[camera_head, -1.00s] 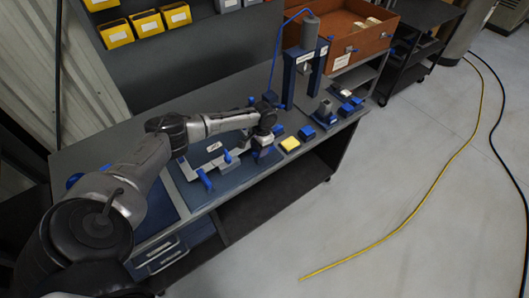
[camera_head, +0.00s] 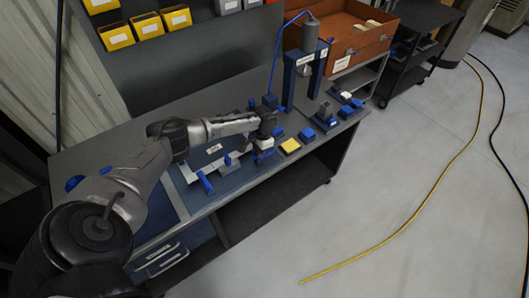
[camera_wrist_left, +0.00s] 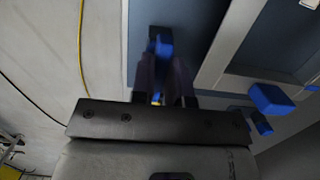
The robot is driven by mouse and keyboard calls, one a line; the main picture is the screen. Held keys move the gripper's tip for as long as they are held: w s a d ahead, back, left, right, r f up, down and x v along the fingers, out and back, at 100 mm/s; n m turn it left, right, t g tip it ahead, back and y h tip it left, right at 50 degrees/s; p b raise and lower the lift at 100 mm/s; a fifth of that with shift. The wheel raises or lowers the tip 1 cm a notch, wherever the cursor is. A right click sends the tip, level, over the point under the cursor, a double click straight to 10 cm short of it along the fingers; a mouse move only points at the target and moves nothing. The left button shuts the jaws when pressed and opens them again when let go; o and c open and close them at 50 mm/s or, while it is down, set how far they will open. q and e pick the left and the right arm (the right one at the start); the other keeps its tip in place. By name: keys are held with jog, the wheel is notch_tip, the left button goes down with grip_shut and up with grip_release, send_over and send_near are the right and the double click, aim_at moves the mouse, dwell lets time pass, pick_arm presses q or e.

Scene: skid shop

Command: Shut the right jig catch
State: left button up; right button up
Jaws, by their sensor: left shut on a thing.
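The jig is a pale flat frame (camera_head: 190,172) on a blue mat on the bench. A blue catch handle (camera_head: 205,183) stands at its near left corner. My left gripper (camera_head: 264,153) is low at the jig's right end, partly hidden by its own wrist. In the left wrist view the gripper (camera_wrist_left: 162,92) is shut on a blue handle (camera_wrist_left: 160,45), which appears to be the right jig catch. Its lower part is hidden between the fingers. Another blue handle (camera_wrist_left: 268,97) shows to the right, apart from the fingers. My right gripper is not in view.
A yellow block (camera_head: 290,146) and a blue block (camera_head: 307,134) sit just right of the gripper. A blue press (camera_head: 306,70) stands behind them. An orange-brown drawer box (camera_head: 350,35) is at the back. Open floor lies in front of the bench.

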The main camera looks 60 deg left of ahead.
pick_arm(q)
grip_shut()
jog(key=shift+r+n+p, duration=0.15)
jog(key=shift+n+p, duration=0.35)
jog(key=shift+p, duration=0.2)
jog(key=shift+n+h+p, duration=0.3)
jog(key=shift+n+p, duration=0.85)
jog(key=shift+n, duration=0.05)
jog(key=shift+n+p, duration=0.5)
jog(key=shift+n, duration=0.1)
